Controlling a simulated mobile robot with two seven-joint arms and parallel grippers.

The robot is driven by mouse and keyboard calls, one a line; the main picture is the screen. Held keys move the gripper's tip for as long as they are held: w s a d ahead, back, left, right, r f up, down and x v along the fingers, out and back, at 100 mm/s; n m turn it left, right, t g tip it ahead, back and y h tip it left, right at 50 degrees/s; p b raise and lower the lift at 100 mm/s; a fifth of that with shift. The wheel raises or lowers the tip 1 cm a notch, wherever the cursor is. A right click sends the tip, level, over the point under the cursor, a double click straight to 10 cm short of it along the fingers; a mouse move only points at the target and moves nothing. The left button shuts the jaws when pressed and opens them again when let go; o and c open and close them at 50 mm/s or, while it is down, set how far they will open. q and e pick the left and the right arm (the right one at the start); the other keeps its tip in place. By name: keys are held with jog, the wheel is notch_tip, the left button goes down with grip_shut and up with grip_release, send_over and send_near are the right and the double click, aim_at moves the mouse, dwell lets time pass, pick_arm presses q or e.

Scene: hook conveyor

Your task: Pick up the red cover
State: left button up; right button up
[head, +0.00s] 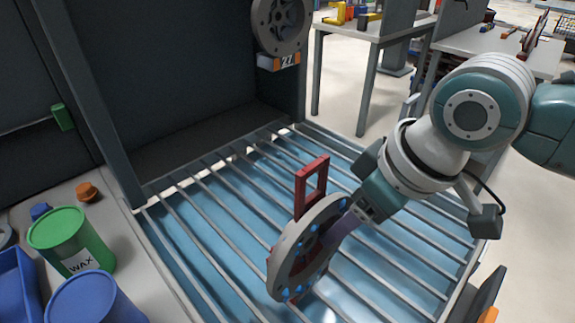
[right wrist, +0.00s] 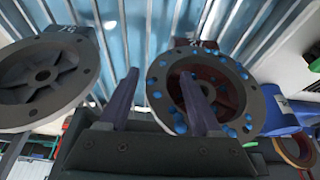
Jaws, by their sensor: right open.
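The red cover (head: 312,178) shows in the head view as an upright red rectangular frame and bits of red around a grey round disc (head: 287,268) with blue dots. In the right wrist view, a grey ring with blue dots and a dark red centre (right wrist: 208,88) is at the right. My right gripper (head: 336,232) comes from the right, its purple fingers close to the disc. In the right wrist view its fingers (right wrist: 159,76) are apart, with the right finger overlapping the ring. Contact cannot be told. My left gripper is not in view.
A grey spoked wheel hangs above the number 27 label (head: 287,60). A green WAX can (head: 70,238) and a blue can (head: 92,298) stand at the left. Tables (head: 375,28) stand behind.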

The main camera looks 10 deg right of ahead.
grip_shut()
jog(key=shift+w+a+r, duration=0.1)
dwell(0.7)
